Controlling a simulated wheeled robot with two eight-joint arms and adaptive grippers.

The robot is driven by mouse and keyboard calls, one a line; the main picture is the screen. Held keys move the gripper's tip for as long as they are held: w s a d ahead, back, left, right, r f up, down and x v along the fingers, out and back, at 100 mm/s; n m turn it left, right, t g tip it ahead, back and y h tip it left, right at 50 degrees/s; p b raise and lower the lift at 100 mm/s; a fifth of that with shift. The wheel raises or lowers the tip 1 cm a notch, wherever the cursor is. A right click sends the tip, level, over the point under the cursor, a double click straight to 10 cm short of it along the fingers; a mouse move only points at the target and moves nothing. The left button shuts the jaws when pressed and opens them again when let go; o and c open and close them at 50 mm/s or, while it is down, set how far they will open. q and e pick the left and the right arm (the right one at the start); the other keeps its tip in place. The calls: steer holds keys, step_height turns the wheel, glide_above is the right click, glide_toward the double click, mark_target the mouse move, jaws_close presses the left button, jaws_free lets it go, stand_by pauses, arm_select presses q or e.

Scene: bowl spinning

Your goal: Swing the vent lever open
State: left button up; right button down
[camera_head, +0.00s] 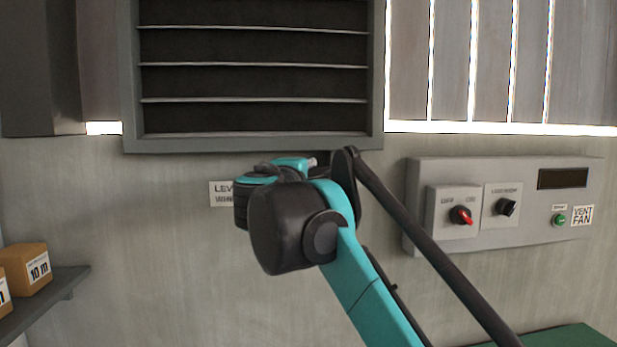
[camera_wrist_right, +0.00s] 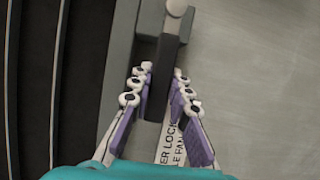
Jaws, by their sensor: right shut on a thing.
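The vent lever (camera_wrist_right: 168,50) is a dark bar with a pale round end at the top of the right wrist view. It runs down between the purple pads of my right gripper (camera_wrist_right: 163,73), which is shut on it. In the head view my right arm reaches up to just below the vent's lower edge, and its own links hide the lever and fingertips. The louvred vent (camera_head: 253,82) has a grey frame and several dark slats. It also shows at the left of the wrist view (camera_wrist_right: 118,70). My left gripper is in neither view.
A partly covered lever label (camera_head: 221,194) is on the wall behind my arm. A control panel (camera_head: 540,225) with a red knob, a black knob and a green button is at right. Boxes (camera_head: 28,270) stand on a shelf (camera_head: 50,295) at lower left.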

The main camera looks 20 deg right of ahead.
steer(key=shift+r, duration=0.1)
stand_by(0.4)
steer(key=c, duration=1.4)
jaws_free()
steer(key=shift+d, duration=0.1)
steer(key=v, duration=1.2)
